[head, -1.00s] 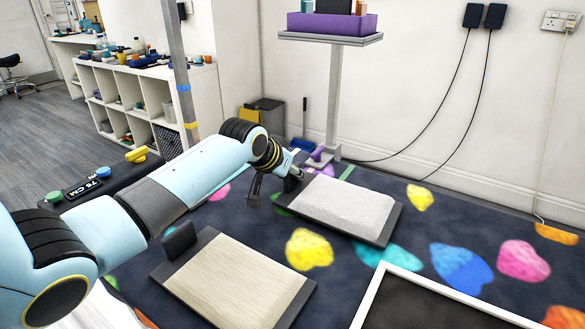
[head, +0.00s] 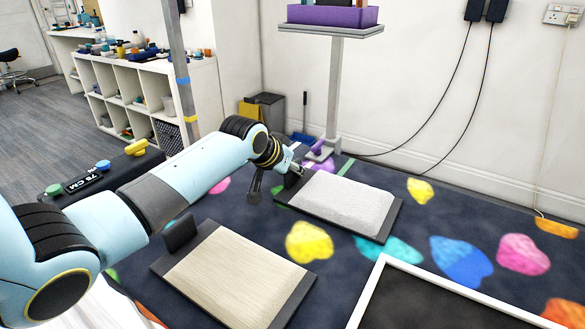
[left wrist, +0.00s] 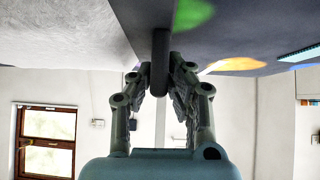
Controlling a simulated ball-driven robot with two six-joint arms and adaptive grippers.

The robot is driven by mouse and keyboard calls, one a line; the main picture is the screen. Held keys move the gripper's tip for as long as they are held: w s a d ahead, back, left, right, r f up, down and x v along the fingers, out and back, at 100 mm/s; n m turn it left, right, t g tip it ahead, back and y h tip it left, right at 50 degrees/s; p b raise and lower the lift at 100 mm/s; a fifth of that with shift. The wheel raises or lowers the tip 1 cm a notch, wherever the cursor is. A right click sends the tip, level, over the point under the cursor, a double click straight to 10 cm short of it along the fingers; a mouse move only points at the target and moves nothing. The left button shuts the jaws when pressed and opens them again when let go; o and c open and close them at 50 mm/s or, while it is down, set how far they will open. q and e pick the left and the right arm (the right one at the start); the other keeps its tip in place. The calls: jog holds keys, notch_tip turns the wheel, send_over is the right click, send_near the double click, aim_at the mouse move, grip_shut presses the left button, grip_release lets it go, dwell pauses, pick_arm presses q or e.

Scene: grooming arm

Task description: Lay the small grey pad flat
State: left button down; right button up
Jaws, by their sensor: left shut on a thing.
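The small grey pad (head: 345,203) is a light grey, rough-surfaced rectangle on a dark board (head: 385,228). It appears to lie flat on the patterned mat, right of centre in the head view. The pad's pale surface also fills the upper left of the left wrist view (left wrist: 60,30). My left gripper (head: 287,176) is at the board's far left corner. In the left wrist view its fingers (left wrist: 160,75) are shut on a dark upright tab (left wrist: 160,50) at the board's edge. The board's underside is hidden. My right gripper is not in view.
A wood-topped board (head: 235,280) with a dark upright tab (head: 180,232) lies nearer. A white-framed black panel (head: 420,300) is at the lower right. A post-mounted shelf (head: 330,31) with a purple tray stands behind. Coloured shapes cover the dark mat.

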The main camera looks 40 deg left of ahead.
pick_arm(q)
jog(key=c, duration=1.2)
grip_release()
jog(key=v, duration=1.2)
jog(key=shift+f, duration=0.15)
